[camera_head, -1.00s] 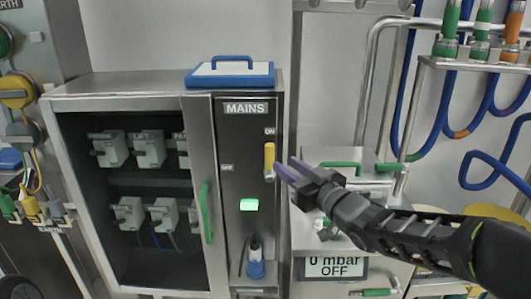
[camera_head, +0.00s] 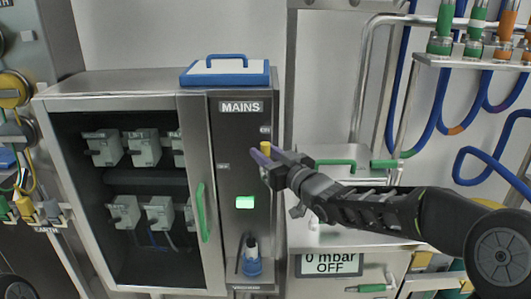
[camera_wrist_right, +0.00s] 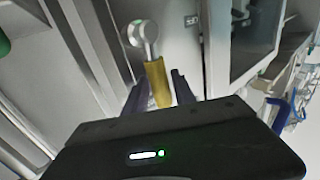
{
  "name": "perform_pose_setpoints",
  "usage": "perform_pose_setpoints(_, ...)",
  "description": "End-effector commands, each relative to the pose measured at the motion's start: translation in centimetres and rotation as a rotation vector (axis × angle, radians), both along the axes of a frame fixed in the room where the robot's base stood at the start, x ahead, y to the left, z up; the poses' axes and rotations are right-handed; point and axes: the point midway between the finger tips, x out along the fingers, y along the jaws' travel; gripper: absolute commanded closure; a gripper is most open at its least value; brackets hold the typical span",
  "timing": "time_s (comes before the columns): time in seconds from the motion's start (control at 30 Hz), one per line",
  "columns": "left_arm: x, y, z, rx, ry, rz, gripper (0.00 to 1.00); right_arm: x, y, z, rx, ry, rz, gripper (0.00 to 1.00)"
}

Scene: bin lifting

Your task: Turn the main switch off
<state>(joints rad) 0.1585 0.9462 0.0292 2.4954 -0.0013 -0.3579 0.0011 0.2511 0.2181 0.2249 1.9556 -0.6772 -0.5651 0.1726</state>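The main switch is on the dark panel marked MAINS (camera_head: 241,107). Its yellow handle (camera_head: 263,146) points up, by the ON label, and its lower part is hidden behind my right gripper. My right gripper (camera_head: 261,154) reaches in from the right, with its purple fingers at the handle. In the right wrist view the yellow handle (camera_wrist_right: 158,82) and its round metal pivot show, and the handle lies between the two fingertips of my right gripper (camera_wrist_right: 160,88). The fingers look open around it; contact is not clear. A green light (camera_head: 245,202) glows below. My left gripper is not in view.
A cabinet with a green door handle (camera_head: 202,212) stands left of the panel. A blue-rimmed box lid (camera_head: 225,75) lies on top. A blue plug (camera_head: 250,262) sits below the light. A display (camera_head: 330,264) reads 0 mbar OFF. Pipes and blue hoses hang at the right.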

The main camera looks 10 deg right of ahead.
Motion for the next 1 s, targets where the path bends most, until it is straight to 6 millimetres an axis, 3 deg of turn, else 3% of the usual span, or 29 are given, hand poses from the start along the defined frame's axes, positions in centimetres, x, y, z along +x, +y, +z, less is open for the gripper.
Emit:
perform_pose_setpoints(0.1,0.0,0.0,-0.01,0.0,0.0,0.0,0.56,-0.03,0.0,0.0,0.0,0.0,0.0,0.69)
perform_pose_setpoints(0.5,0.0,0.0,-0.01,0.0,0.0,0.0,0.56,-0.05,-0.01,0.0,0.0,0.0,0.0,1.0)
perform_pose_setpoints(1.0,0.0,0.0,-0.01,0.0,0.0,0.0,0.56,-0.06,-0.01,-0.01,0.0,0.0,0.0,1.0)
